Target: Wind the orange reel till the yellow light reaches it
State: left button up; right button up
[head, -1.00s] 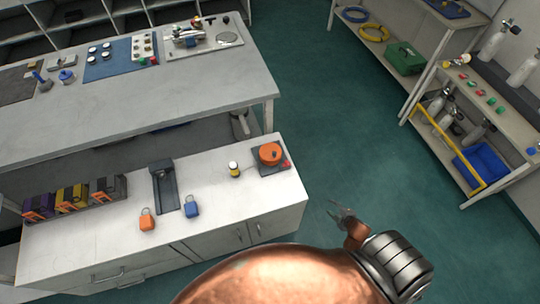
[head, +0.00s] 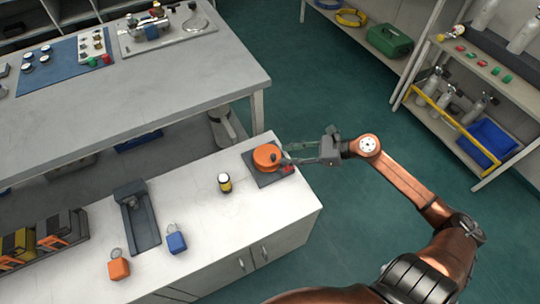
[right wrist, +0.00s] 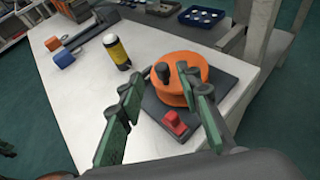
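The orange reel (head: 266,156) sits on a dark square base (head: 268,178) at the right end of the white cabinet top. In the right wrist view the reel (right wrist: 182,75) has a black knob (right wrist: 162,72) on top, and a red part (right wrist: 175,122) is on the base's near corner. One finger overlaps the reel in the wrist view; contact is unclear. My left gripper is out of view.
An orange block (head: 119,268) and a blue block (head: 177,242) with rings lie on the cabinet top (head: 205,222), near a dark stand (head: 142,225). A long grey bench (head: 150,100) runs behind. Shelves with cylinders stand at the right; green floor lies between.

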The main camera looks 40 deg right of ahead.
aim_at(275, 156)
jog(key=b+x, duration=0.1)
jog(key=x, duration=0.2)
jog(key=shift+w+a+f, duration=0.2)
jog(key=shift+w+f, duration=0.05)
jog(key=shift+b+x, duration=0.45)
jog(key=shift+x, duration=0.35)
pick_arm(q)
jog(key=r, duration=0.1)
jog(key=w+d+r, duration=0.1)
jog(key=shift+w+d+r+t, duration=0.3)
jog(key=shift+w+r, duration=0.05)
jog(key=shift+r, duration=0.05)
pick_arm(e)
jog(key=shift+w+a+f, duration=0.1)
jog(key=shift+w+a, duration=0.15)
jog(key=shift+w, duration=0.1)
grip_shut()
